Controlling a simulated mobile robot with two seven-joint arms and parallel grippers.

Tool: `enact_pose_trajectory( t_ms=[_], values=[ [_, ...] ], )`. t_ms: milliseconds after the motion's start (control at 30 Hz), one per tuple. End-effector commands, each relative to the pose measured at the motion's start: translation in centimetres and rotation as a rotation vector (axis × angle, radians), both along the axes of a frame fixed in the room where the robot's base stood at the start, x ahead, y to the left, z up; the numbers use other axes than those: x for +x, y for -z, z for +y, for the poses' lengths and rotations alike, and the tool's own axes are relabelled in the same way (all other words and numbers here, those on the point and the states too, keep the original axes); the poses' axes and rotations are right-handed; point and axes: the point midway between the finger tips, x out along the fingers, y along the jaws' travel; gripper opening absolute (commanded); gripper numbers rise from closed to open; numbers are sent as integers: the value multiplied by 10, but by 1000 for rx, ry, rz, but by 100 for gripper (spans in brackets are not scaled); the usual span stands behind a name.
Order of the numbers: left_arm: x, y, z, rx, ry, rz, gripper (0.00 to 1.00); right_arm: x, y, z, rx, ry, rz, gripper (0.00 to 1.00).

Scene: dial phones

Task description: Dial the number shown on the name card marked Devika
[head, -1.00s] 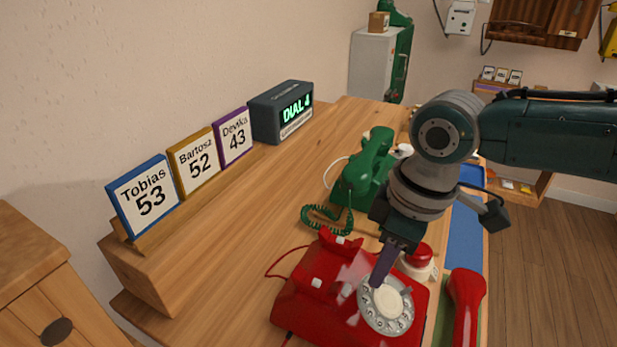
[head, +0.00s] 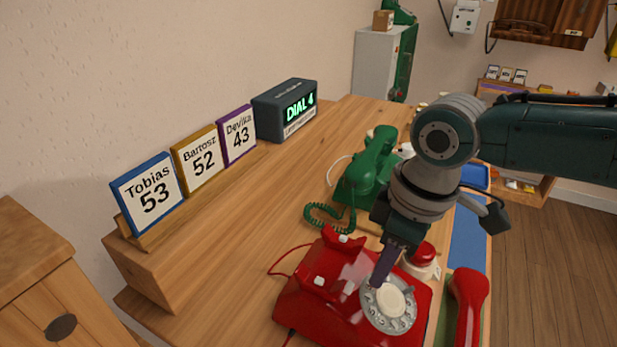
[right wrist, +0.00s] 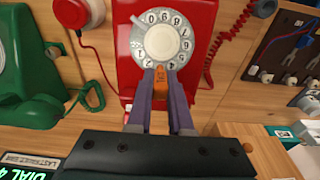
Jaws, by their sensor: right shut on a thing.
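The name card marked Devika (head: 237,135) has a purple frame and reads 43. It stands in the row on the wooden ledge in the head view. The red dial phone (head: 318,295) is at the bottom middle, with its light dial (head: 402,318) facing up. My right gripper (head: 380,280) points down at the dial's upper left edge. In the right wrist view its purple fingers (right wrist: 160,78) are shut on a small orange-brown piece (right wrist: 161,82) at the dial's rim. Whether its tip sits in a hole is hidden. My left gripper is out of view.
A dark display box (head: 286,110) reads DIAL 4. Cards for Tobias (head: 149,193) with 53 and Bartosz (head: 199,160) with 52 stand beside Devika's. A green phone (head: 368,170) stands behind the red one. A red handset (head: 467,300) lies off its phone at right.

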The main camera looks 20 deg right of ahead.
Motion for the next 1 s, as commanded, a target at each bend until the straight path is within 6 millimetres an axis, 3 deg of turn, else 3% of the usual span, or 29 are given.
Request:
enact_pose_trajectory(
  t_ms=[633, 1000],
  values=[
    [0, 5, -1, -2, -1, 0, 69, 2, 6, 2, 1, 0, -1, 0],
    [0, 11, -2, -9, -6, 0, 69, 9, 7, -9, 1, 2, -1, 0]
  ],
)
